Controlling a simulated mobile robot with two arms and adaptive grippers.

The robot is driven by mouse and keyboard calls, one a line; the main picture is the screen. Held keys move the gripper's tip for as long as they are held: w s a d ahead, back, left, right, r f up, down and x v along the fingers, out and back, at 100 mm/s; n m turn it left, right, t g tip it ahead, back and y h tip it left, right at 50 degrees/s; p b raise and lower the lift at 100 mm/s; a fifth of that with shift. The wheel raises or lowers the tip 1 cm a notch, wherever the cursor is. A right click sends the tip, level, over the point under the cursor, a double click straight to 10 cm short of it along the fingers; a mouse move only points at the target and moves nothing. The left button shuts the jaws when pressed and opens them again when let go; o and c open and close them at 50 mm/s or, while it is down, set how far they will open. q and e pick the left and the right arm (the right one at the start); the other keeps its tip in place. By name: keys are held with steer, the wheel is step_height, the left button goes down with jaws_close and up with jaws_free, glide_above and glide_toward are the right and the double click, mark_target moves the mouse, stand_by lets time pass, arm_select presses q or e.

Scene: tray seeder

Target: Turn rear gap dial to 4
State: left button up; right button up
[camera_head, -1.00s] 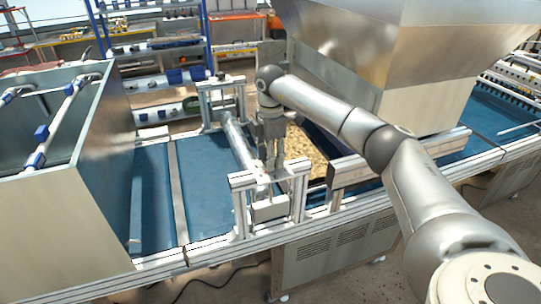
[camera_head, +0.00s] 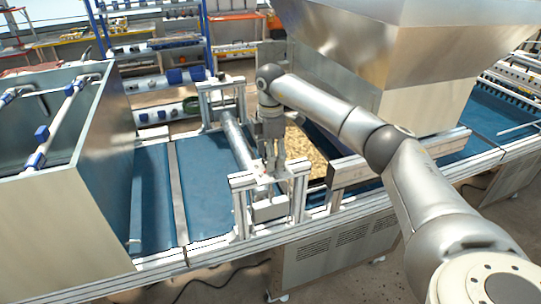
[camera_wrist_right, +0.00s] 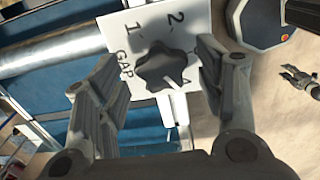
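The gap dial (camera_wrist_right: 163,66), a dark lobed knob with a short white pointer mark, sits on a white plate (camera_wrist_right: 118,34) in the right wrist view. The plate shows "GAP", "1" and "2"; other marks are partly hidden by the knob and a finger. The pointer mark lies on the knob's lower right side in that view. My right gripper (camera_head: 271,172) is over the near end of the roller frame in the head view. In the wrist view its fingers (camera_wrist_right: 157,54) are open on either side of the knob, the right one closer. My left gripper is not in view.
A metal roller (camera_head: 237,143) spans the blue belt (camera_head: 205,190) beside the gripper. A large metal hopper (camera_head: 400,50) stands at the right, and a metal-walled box (camera_head: 60,225) at the left. Aluminium posts (camera_head: 298,195) stand close to the hand.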

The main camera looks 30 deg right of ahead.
step_height(320, 180, up, 12)
stand_by(0.7)
stand_by(0.4)
